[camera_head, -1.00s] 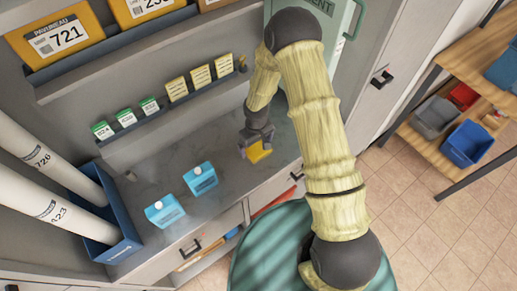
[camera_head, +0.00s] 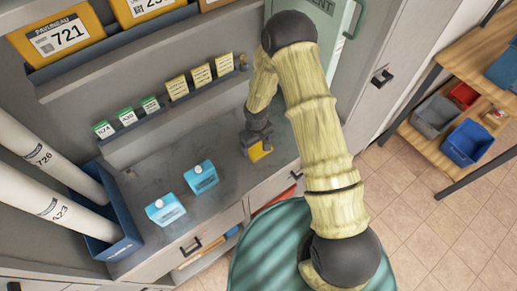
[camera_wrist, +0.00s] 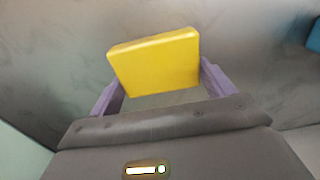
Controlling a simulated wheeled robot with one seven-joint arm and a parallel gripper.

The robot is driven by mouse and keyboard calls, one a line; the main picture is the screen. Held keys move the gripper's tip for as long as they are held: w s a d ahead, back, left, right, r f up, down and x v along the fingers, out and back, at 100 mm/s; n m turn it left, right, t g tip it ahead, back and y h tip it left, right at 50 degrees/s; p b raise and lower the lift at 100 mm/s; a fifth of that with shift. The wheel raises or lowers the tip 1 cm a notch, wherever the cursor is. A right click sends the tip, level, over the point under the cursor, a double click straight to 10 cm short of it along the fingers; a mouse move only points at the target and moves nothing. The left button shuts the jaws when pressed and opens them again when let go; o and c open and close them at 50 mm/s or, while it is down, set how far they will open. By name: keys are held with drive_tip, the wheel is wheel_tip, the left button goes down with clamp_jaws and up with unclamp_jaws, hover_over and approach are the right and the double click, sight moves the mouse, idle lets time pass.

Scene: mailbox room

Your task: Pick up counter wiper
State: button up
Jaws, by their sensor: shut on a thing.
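The counter wiper is a yellow block (camera_head: 261,151) at the right part of the grey counter (camera_head: 225,205). My gripper (camera_head: 256,145) is above it and shut on it. In the wrist view the yellow wiper (camera_wrist: 155,62) sits between the two purple fingers of my gripper (camera_wrist: 160,85), which touch its left and right sides. Whether the wiper touches the counter or is just above it, I cannot tell.
Two blue cartons (camera_head: 165,209) and (camera_head: 201,177) stand on the counter left of my gripper. White tubes (camera_head: 45,210) stand in a blue bin (camera_head: 115,246) at the left. A ledge with green and yellow cards (camera_head: 176,89) runs behind. The counter between cartons and gripper is clear.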

sight(257, 145)
wheel_tip(257, 145, up, 10)
drive_tip(key=b, duration=0.1)
drive_tip(key=shift+b, duration=0.35)
idle(0.5)
